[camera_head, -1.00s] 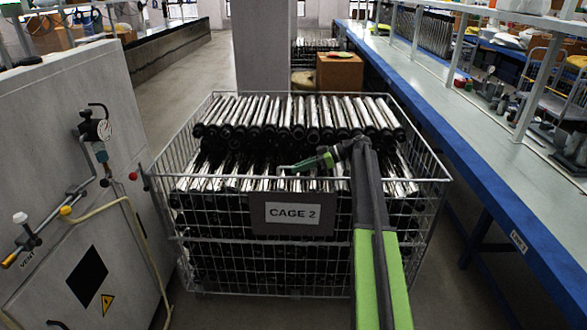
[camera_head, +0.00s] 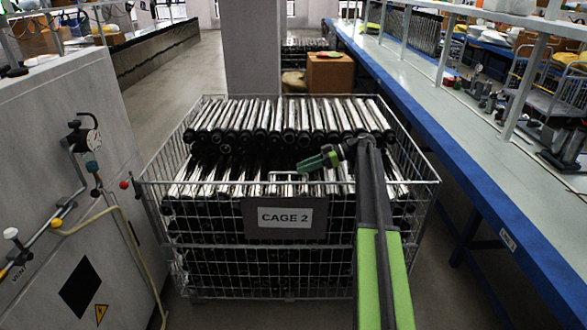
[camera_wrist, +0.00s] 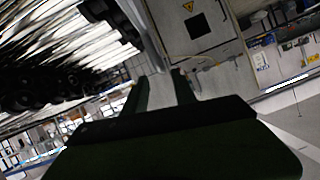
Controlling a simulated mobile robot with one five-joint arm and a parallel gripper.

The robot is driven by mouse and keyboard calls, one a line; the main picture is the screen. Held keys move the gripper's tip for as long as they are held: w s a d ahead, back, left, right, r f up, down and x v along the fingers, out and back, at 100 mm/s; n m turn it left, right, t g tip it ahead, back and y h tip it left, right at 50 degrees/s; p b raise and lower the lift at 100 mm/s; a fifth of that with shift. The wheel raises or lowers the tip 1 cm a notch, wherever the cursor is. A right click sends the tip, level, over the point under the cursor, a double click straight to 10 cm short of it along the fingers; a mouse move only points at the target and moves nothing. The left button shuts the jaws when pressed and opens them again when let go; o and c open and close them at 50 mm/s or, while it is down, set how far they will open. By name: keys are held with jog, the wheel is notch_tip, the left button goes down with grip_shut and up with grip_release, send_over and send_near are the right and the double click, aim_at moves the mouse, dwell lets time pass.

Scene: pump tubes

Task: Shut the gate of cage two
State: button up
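The wire cage two (camera_head: 405,225) stands in front of me, full of shiny tubes with dark ends. Its front gate (camera_head: 340,205) carries a dark plate with a white "CAGE 2" label (camera_head: 285,217) and looks upright, in line with the cage front. A small wire handle (camera_head: 287,175) stands up at the gate's top edge. My gripper (camera_head: 303,167) is over the tubes, just behind and to the right of the handle, apart from it as far as I can tell. In the wrist view my gripper (camera_wrist: 158,86) has its two fingers spread with nothing between them.
A grey cabinet (camera_head: 60,140) with a gauge and hoses stands close on the left. A long blue-edged workbench (camera_head: 470,155) runs along the right. A pillar (camera_head: 253,50) and a cardboard box (camera_head: 330,72) are behind the cage. Narrow floor strips are free at both sides.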

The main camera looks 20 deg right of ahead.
jog(key=p+v, duration=0.3)
jog(key=v, duration=0.8)
jog(key=shift+s+d, duration=0.1)
